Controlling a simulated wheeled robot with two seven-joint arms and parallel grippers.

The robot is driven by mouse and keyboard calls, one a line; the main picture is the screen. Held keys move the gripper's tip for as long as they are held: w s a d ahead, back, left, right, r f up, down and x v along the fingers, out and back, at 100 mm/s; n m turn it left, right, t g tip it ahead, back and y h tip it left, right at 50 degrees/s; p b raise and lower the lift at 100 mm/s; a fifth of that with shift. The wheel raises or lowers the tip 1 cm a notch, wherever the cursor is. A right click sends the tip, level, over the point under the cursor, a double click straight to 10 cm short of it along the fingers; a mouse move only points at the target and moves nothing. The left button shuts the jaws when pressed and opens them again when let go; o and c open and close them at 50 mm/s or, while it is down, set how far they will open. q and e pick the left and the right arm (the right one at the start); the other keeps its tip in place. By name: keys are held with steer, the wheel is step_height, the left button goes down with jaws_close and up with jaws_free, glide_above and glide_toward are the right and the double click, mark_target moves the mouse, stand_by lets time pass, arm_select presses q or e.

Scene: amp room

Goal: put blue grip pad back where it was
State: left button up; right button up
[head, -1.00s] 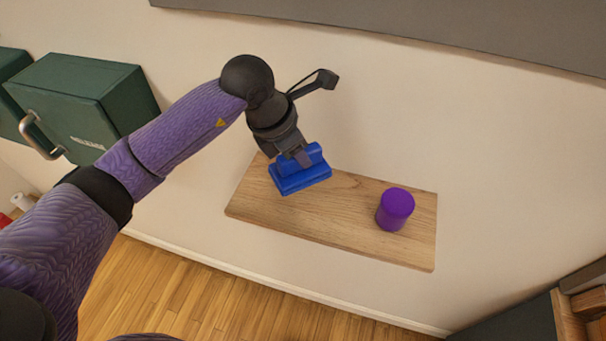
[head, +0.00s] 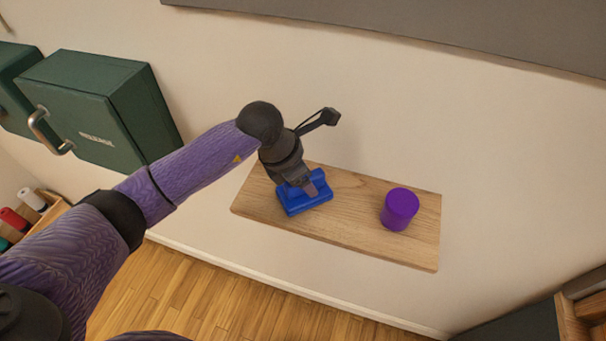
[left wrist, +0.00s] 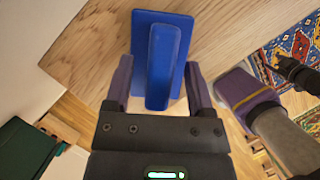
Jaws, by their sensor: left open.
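The blue grip pad (head: 306,201), a flat base with a raised ridge, sits on the left part of the wooden shelf (head: 345,235) in the head view. My left gripper (head: 303,188) is over it from above. In the left wrist view, the open fingers of my left gripper (left wrist: 157,88) stand on either side of the ridge of the blue grip pad (left wrist: 163,65), with a visible gap on both sides. The board's wood grain (left wrist: 85,50) shows behind the pad.
A purple cylinder (head: 399,209) stands on the right part of the shelf. Green wall boxes (head: 105,100) with metal handles hang at the left. A dark panel (head: 400,30) runs along the top. Bare board lies between pad and cylinder.

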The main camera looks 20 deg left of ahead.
arm_select(q)
steer(key=v, duration=1.2)
steer(key=shift+w, duration=0.1)
